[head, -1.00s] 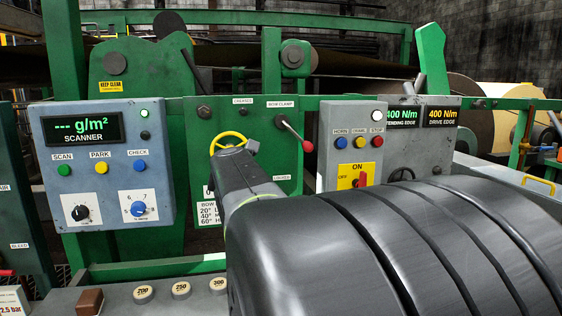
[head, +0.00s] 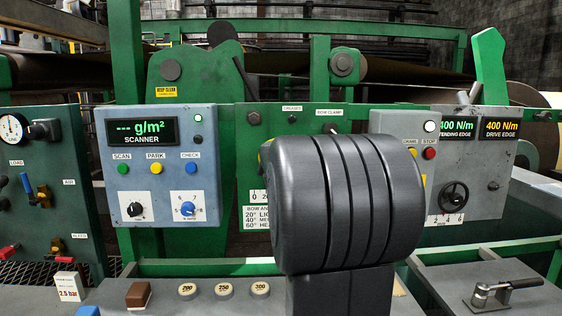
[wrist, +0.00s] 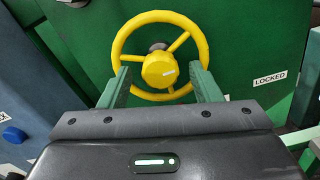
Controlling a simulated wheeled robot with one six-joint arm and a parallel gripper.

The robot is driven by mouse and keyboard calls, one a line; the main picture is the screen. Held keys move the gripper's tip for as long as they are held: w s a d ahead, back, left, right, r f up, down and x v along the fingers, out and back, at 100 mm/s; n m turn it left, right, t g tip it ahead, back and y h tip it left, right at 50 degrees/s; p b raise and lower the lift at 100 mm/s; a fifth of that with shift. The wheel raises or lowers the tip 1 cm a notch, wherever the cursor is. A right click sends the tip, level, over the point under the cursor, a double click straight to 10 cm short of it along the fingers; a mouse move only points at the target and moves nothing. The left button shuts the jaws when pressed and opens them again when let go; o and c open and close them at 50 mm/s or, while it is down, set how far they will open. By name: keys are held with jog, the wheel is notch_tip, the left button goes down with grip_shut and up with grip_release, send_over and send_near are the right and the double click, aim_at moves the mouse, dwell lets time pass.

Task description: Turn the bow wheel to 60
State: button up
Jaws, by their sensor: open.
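The yellow bow wheel (wrist: 184,22) faces me in the wrist view, with three spokes and a round hub. A bow angle plate (head: 256,218) lists 20°, 40° and 60°. Above it a scale (head: 258,196) shows partly; its pointer is hidden by my arm.
A LOCKED label (wrist: 270,79) is right of the wheel; the BOW CLAMP label (head: 329,112) is above my arm. The scanner box (head: 160,165) stands left, the tension box (head: 470,165) right. A bench with weight buttons (head: 224,289) runs along the front.

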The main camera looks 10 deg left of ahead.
jog(key=shift+w, duration=0.2)
jog(key=c, duration=1)
